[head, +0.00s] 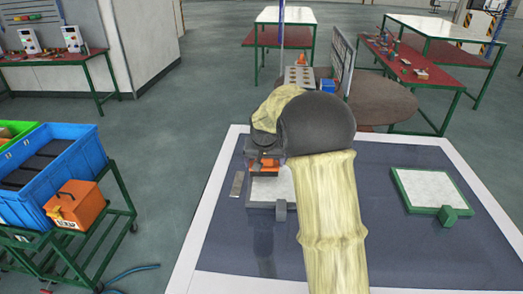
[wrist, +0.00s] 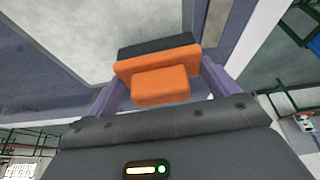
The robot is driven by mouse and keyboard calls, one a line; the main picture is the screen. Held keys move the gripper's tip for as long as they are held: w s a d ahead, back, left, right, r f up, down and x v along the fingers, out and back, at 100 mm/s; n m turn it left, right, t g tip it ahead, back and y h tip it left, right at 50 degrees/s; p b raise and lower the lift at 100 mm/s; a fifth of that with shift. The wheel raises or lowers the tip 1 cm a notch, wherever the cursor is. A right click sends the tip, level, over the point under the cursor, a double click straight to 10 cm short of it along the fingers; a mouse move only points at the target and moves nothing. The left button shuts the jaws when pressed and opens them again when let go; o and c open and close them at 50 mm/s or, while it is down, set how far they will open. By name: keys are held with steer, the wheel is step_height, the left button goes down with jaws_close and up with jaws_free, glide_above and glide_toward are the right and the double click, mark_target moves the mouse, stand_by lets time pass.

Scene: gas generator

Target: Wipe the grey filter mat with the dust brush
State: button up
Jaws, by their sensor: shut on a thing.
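The grey filter mat (head: 271,190) has a pale pad in a grey frame with a small grey tab. It lies on the table in front of me, partly hidden by my arm and gripper. The dust brush (head: 264,170) is orange and held over the far part of this mat. In the wrist view the brush (wrist: 158,72) shows its orange body and dark bristle end between my fingers. My gripper (wrist: 152,85) is shut on the brush. A pale surface fills the top of the wrist view beyond the bristles. I cannot tell whether the bristles touch the mat.
A green-framed filter (head: 438,187) with a pale pad lies at the table's right. A small flat grey piece (head: 237,185) lies left of the grey mat. A green cart at the left carries a blue crate (head: 72,164) and an orange box (head: 75,204). The table's front left is clear.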

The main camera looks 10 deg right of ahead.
step_height(320, 180, up, 2)
steer(key=shift+s+d+r+p, duration=0.15)
steer(key=shift+r+p, duration=0.1)
steer(key=shift+p, duration=0.25)
steer(key=shift+r+p, duration=1.55)
steer(key=shift+r, duration=0.5)
